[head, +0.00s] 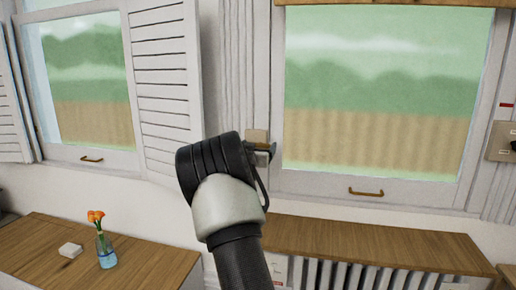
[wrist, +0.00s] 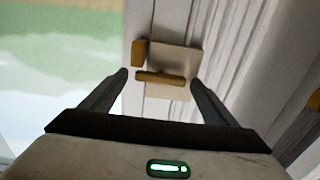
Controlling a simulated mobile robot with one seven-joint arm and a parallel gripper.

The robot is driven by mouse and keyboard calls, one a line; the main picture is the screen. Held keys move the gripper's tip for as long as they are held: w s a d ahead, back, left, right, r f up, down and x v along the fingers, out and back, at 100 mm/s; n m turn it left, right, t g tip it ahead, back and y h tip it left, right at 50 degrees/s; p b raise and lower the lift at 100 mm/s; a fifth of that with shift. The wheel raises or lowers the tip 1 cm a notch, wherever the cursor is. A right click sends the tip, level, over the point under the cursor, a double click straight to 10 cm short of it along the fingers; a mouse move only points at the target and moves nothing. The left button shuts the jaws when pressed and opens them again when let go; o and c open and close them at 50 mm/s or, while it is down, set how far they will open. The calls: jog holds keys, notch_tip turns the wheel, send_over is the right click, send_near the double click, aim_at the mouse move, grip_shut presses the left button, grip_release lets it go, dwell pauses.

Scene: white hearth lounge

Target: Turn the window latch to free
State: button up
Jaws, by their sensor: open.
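The window latch shows in the wrist view as a beige plate (wrist: 182,58) with a brass lever (wrist: 160,78) lying nearly level across it. A small brass block (wrist: 138,53) sits beside the plate, on the window side. In the head view the latch plate (head: 257,136) is on the frame left of the right-hand window (head: 380,90), partly hidden by my gripper (head: 266,160). In the wrist view my gripper (wrist: 160,80) is open, with one finger on each side of the lever. I see no clear contact with the lever.
A shutter (head: 165,85) stands left of my arm. Below is a wooden sideboard (head: 150,262) with a vase of orange flowers (head: 106,252) and a small white block (head: 70,250). A wooden shelf (head: 380,243) tops a radiator (head: 350,274). A switch panel (head: 500,141) is at far right.

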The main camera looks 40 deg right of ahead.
jog(key=shift+c, duration=0.4)
jog(key=c, duration=1)
